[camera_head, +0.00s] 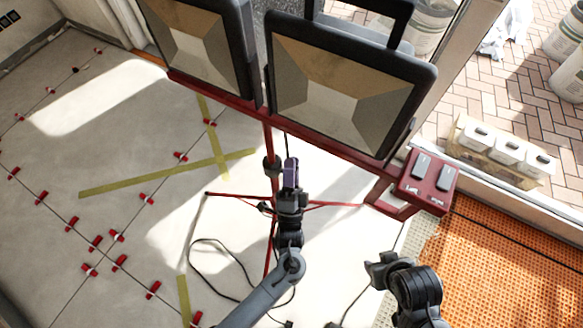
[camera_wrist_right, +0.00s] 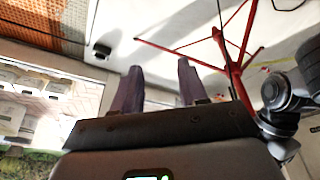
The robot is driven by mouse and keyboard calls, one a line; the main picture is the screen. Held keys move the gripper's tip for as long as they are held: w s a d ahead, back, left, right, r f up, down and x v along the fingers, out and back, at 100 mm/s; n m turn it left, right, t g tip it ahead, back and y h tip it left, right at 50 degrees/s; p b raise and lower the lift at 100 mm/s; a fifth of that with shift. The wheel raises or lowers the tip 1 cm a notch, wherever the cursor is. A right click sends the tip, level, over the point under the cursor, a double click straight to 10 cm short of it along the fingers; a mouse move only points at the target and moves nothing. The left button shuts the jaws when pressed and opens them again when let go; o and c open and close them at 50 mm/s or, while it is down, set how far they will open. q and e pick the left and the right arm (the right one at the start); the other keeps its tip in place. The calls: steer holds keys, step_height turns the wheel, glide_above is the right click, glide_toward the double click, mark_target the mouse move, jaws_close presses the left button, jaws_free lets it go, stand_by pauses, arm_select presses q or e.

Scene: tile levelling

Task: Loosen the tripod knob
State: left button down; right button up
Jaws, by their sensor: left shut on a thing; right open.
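The red tripod (camera_head: 268,135) carries two work lights on a red crossbar. A black collar (camera_head: 271,165) sits on its upright pole. My left gripper (camera_head: 291,172), with purple fingers, is just right of the collar and is shut on the tripod knob, which its fingers hide. My right gripper (camera_head: 378,268) is at the lower right, away from the tripod. In the right wrist view its purple fingers (camera_wrist_right: 158,85) are apart with nothing between them, and the tripod's red legs (camera_wrist_right: 228,65) show beyond.
The work lights (camera_head: 340,85) hang above my left gripper. A red switch box (camera_head: 425,182) is at the crossbar's right end. A black cable (camera_head: 235,260) lies on the floor by the tripod legs. Red levelling clips (camera_head: 115,236) dot the tiles at left. Orange matting (camera_head: 500,260) lies at right.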

arm_select(q)
steer(key=c, duration=1)
jaws_free()
steer(key=shift+c, duration=0.2)
steer(key=shift+s+f, duration=0.25)
steer(key=shift+s, duration=0.1)
steer(key=p+v, duration=0.2)
steer(key=v, duration=0.8)
steer(key=shift+r, duration=0.1)
steer(key=shift+c, duration=0.3)
